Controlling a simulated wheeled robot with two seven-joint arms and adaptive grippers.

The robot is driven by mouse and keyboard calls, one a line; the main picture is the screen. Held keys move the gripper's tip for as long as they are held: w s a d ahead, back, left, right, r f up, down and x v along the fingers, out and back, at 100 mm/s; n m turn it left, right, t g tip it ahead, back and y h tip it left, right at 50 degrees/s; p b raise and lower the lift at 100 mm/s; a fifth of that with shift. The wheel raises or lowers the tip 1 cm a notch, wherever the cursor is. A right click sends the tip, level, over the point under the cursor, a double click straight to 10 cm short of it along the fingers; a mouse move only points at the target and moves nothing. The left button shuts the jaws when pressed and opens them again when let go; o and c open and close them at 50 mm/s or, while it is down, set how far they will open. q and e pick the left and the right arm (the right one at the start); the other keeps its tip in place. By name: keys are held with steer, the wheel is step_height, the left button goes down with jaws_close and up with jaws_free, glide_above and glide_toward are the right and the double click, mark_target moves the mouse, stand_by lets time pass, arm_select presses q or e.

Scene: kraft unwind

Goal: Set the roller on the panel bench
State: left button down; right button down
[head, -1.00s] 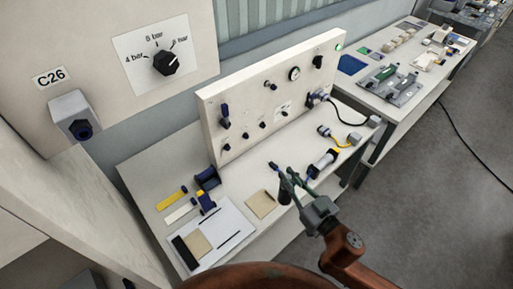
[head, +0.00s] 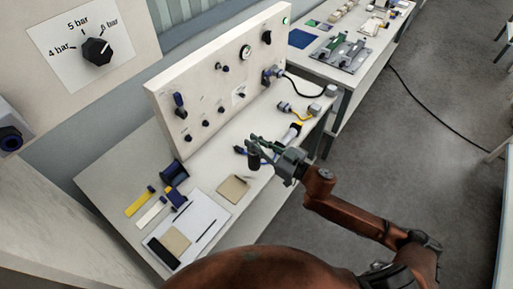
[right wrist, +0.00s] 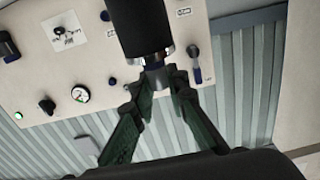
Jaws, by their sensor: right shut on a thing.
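The roller, a short black cylinder (head: 254,161), is in my right gripper (head: 259,148), seen over the front part of the panel bench (head: 112,180). In the right wrist view the roller (right wrist: 143,28) has a black body and a silver collar with a narrow grey end. The right fingertips (right wrist: 153,77) are closed on that end. In the head view the roller hangs below the fingers; I see no clear contact with the bench top. My left gripper is not in view.
An upright panel (head: 215,95) with knobs and a gauge stands along the bench's back. A tan pad (head: 232,190), blue holders (head: 174,172), a white sheet (head: 188,232) and a yellow-cabled connector (head: 285,108) lie on the bench. A second bench (head: 310,52) stands behind.

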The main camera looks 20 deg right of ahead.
step_height(320, 180, down, 7)
steer(key=w+d+b, duration=0.1)
steer(key=w, duration=0.1)
steer(key=shift+w+d, duration=0.3)
steer(key=shift+w, duration=0.1)
steer(key=c, duration=1.9)
jaws_free()
steer(key=v, duration=1.2)
